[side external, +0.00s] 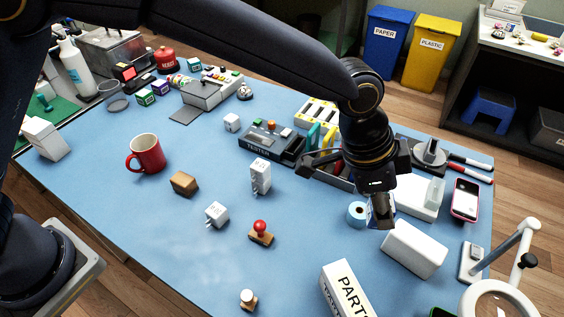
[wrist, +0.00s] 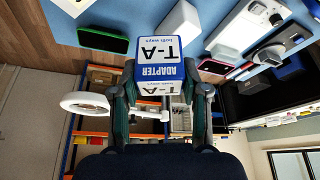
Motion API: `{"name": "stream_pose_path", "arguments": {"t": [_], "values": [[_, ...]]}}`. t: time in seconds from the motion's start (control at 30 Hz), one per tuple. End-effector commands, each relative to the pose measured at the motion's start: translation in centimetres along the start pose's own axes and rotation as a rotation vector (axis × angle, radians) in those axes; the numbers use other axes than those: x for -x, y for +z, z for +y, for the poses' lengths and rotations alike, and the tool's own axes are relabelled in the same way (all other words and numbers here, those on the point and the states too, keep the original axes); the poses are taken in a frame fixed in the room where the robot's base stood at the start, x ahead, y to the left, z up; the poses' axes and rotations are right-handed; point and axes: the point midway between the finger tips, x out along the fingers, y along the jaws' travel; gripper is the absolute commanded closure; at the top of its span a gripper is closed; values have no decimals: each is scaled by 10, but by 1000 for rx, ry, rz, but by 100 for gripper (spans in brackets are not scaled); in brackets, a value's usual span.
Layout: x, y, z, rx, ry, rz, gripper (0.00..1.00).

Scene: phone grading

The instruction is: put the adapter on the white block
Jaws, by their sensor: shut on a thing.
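The adapter is a small blue-and-white box (wrist: 160,50) lettered "ADAPTER T-A". My gripper (wrist: 162,92) is shut on it, one finger on each side, in the wrist view. In the side view my gripper (side external: 381,196) points down with the box low between its fingers, its label not readable there. A plain white block (side external: 414,249) lies on the blue table, just right of and nearer the camera than my gripper. The adapter appears above the table, apart from the block.
A blue-white roll (side external: 357,214) stands just left of the held box. A magnifier lamp (side external: 498,295) and the PARTS box (side external: 343,290) are near the front. The table's middle left has free room.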

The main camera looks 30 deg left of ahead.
Motion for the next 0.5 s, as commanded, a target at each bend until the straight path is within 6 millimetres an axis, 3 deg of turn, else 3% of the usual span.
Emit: {"name": "stream_pose_path", "arguments": {"t": [0.23, 0.4, 0.5], "values": [[-49, -40, -26, 0, 0, -1, 84], [-92, -51, -38, 2, 1, -2, 84], [-105, -55, -42, 1, 0, -1, 84]]}}
